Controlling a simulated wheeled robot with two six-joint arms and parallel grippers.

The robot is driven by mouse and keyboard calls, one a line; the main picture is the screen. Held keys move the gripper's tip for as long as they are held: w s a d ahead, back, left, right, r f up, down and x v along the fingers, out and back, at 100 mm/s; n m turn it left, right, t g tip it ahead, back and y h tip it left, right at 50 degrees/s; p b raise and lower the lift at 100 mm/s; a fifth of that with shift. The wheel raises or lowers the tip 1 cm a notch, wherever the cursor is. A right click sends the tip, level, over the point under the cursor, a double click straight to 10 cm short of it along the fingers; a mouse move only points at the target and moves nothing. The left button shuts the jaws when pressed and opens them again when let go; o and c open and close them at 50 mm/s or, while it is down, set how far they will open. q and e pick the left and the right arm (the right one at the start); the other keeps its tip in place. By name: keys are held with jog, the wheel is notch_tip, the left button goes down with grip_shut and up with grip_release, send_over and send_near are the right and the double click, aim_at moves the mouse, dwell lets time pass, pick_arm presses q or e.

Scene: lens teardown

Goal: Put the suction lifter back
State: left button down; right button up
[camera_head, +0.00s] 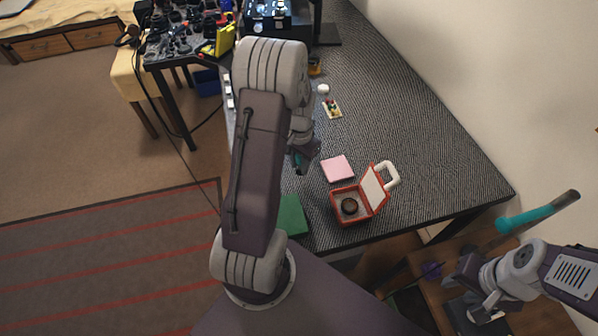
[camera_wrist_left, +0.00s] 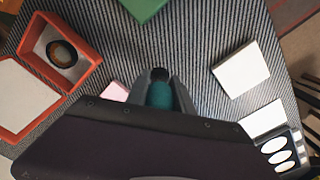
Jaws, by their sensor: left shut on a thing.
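My left gripper (camera_head: 302,164) is over the striped table and is shut on the suction lifter. In the left wrist view the lifter (camera_wrist_left: 160,95) shows as a teal body with a dark round end, between the two grey fingers (camera_wrist_left: 160,88). In the head view only a small bit of teal (camera_head: 297,158) shows, as my arm covers much of it. I cannot tell whether the lifter touches the table. My right gripper (camera_head: 474,292) is off the table at the lower right; whether its fingers are open is unclear.
An open red case (camera_head: 336,212) holds a dark lens ring (camera_head: 349,206). Around it are a pink pad (camera_head: 337,168) and a green pad (camera_head: 292,215). A small stand (camera_head: 331,109) is farther back. The table's right side is clear. A teal-handled tool (camera_head: 528,217) is beyond the table.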

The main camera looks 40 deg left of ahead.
aim_at(299, 171)
pick_arm(q)
jog(key=shift+a+f, duration=0.1)
jog(key=shift+a, duration=0.1)
notch_tip(299, 171, down, 3)
jog(key=shift+d+f, duration=0.1)
jog(key=shift+f, duration=0.45)
jog(key=shift+f+b, duration=0.1)
jog(key=shift+b, duration=0.25)
jog(key=c, duration=1.1)
grip_release()
